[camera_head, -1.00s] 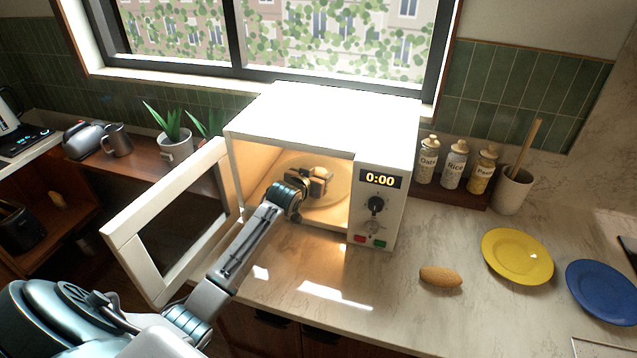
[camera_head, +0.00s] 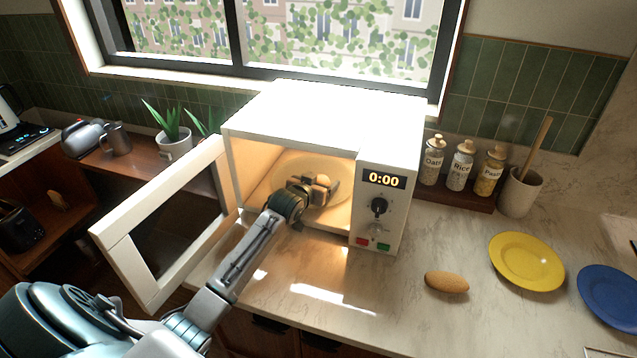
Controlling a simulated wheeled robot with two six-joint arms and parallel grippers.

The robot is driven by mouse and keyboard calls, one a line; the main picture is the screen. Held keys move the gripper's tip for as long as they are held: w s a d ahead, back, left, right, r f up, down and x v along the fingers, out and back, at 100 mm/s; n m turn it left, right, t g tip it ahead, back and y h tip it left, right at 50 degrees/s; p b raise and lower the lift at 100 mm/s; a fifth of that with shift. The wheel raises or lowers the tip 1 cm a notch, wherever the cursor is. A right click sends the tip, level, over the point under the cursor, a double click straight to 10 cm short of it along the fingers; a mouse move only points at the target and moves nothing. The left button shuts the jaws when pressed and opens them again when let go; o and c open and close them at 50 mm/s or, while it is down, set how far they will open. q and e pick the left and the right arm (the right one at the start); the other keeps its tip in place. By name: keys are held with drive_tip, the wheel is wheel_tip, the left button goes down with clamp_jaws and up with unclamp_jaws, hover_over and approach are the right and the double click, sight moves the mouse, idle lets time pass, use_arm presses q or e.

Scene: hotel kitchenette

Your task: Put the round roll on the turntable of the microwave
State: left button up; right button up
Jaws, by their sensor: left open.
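The white microwave (camera_head: 300,117) stands on the counter with its door (camera_head: 165,225) swung open to the left and its inside lit. The round turntable (camera_head: 288,168) shows inside. The round roll (camera_head: 322,180) is a small tan shape over the turntable, partly hidden by my left gripper. My left gripper (camera_head: 319,189) reaches in through the open front. Its jaws are open, with the roll at the fingertips. Whether the fingers touch the roll is too small to tell. My right gripper is not in view.
A longer oval roll (camera_head: 446,282) lies on the counter right of the microwave. A yellow plate (camera_head: 527,261) and a blue plate (camera_head: 612,294) are farther right. Jars (camera_head: 461,165) and a utensil crock (camera_head: 520,192) stand behind. The open door is close beside my left arm.

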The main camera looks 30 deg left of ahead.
use_arm(q)
drive_tip(key=shift+r, duration=0.3)
drive_tip(key=shift+s+f, duration=0.1)
drive_tip(key=shift+s, duration=0.25)
drive_tip(key=b+v, duration=0.2)
drive_tip(key=v, duration=0.8)
drive_tip(key=shift+s+r+b, duration=0.25)
drive_tip(key=shift+s+b, duration=0.05)
drive_tip(key=shift+s, duration=0.25)
